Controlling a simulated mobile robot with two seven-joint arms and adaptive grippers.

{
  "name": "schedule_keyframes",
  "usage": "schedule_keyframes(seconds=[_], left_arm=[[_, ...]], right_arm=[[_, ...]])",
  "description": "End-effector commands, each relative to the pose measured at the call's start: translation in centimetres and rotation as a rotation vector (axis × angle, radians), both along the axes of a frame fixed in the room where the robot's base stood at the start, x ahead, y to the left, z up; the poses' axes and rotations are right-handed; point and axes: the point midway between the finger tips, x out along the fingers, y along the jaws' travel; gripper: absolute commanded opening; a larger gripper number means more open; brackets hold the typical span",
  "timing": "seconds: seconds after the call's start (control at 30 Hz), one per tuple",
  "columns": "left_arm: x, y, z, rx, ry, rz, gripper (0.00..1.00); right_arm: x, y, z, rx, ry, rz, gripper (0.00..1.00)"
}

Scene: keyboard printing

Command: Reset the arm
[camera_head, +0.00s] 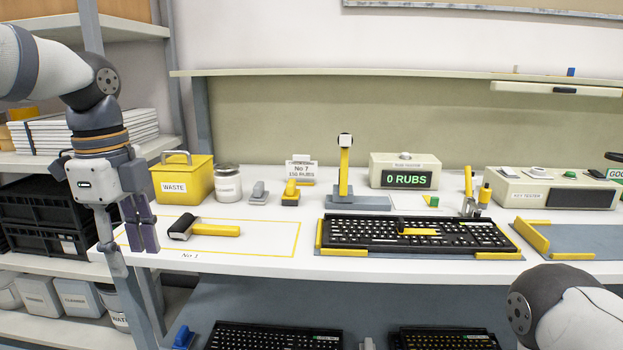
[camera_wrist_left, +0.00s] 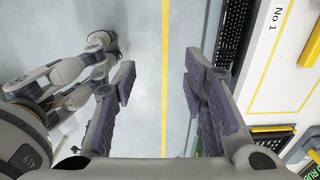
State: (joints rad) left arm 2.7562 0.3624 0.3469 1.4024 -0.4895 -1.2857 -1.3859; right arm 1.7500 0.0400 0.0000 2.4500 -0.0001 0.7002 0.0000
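My left gripper (camera_head: 132,258) hangs fingers-down at the left end of the white worktable (camera_head: 270,262), in front of its edge. In the left wrist view the purple finger pads of the left gripper (camera_wrist_left: 159,82) stand wide apart with nothing between them, and the grey floor (camera_wrist_left: 178,40) shows below. Part of my right arm (camera_head: 570,310) shows at the bottom right of the head view. Its gripper is out of the picture there.
A yellow waste box (camera_head: 182,180), a black keyboard (camera_head: 370,232) and a rub counter (camera_head: 405,172) stand further along. Shelves with black crates (camera_head: 40,210) are at the left.

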Motion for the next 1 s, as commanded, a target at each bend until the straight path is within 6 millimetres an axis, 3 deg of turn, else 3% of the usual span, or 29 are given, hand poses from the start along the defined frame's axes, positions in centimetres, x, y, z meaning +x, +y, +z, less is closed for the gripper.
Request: schedule_keyframes(seconds=[0.17,0.27,0.37,0.47,0.53,0.6,0.73,0.83,1.0], left_arm=[[-1.0,-3.4,-10.9,-0.057,0.065,0.185,0.40],[-3.3,-5.2,-17.6,-0.087,0.111,0.338,0.40],[-7.6,-6.9,-24.8,-0.108,0.173,0.541,0.40],[-14.2,-7.9,-31.7,-0.095,0.236,0.811,0.40],[-19.9,-7.8,-35.5,-0.059,0.266,1.029,0.40],[-25.7,-7.1,-37.9,-0.002,0.273,1.238,0.40],[-33.7,-4.8,-39.1,0.107,0.229,1.527,0.40],[-36.8,-3.5,-38.7,0.158,0.187,1.643,0.40],[-37.6,-3.1,-38.5,0.167,0.162,1.688,0.40]], right_arm=[[0.0,0.0,0.0,0.000,0.001,0.000,0.40],[0.1,0.0,-0.1,0.000,-0.002,0.000,0.40],[0.1,0.0,0.0,0.000,-0.001,0.000,0.40],[0.0,0.0,0.0,0.000,0.001,0.000,0.40],[0.0,0.0,0.0,0.000,0.001,0.000,0.40],[0.0,0.0,0.0,0.000,0.001,0.000,0.40],[0.0,0.0,0.0,0.000,0.000,0.000,0.40],[0.0,0.0,0.0,0.000,-0.001,0.000,0.40],[0.0,0.0,0.0,0.000,0.000,0.000,0.40]])
